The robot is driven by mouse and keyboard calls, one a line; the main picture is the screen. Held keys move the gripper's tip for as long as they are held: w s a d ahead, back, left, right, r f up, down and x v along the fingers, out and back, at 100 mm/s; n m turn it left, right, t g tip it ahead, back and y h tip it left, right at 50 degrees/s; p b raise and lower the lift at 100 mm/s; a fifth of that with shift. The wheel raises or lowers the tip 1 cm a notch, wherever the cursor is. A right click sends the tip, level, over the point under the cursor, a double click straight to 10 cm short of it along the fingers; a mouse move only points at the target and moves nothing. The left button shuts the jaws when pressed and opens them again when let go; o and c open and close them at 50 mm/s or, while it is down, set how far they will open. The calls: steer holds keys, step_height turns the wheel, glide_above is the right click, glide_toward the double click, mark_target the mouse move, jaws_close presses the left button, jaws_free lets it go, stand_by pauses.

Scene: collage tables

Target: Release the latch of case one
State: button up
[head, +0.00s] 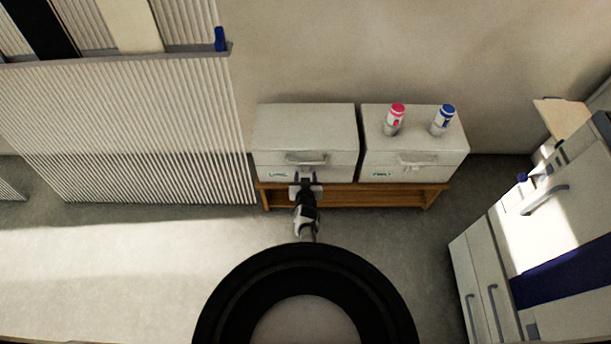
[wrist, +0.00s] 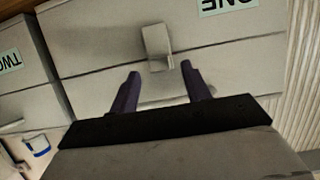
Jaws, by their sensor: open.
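Case one (head: 305,127) is the left pale box on a wooden bench, with its lid down. In the wrist view, its front face (wrist: 95,45) bears a label reading ONE (wrist: 222,5), seen upside down. A pale tab-like latch (wrist: 157,45) stands out from that face near the seam. My gripper (wrist: 160,72) is open, its two dark fingers pointing at the face, one on each side of the latch's lower end in the picture. I cannot tell whether they touch. In the head view my gripper (head: 306,180) is in front of the case and hides the latch.
Case two (head: 415,155) stands to the right, with a pink-capped bottle (head: 396,117) and a blue-capped bottle (head: 442,120) on top. The wooden bench (head: 350,196) is below. A ribbed panel (head: 150,130) stands left, a cabinet (head: 475,280) right. The floor in front is clear.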

steer(key=shift+x, duration=0.8)
steer(key=c, duration=1)
steer(key=f+t+b, duration=0.1)
steer(key=b, duration=0.3)
steer(key=s+t+b, duration=0.1)
steer(key=t+b, duration=0.1)
steer(key=b, duration=0.3)
steer(key=shift+s+d+f, duration=0.1)
steer(key=shift+s+f, duration=0.2)
steer(key=shift+f, duration=0.05)
steer(key=shift+r, duration=0.1)
steer(key=o, duration=1)
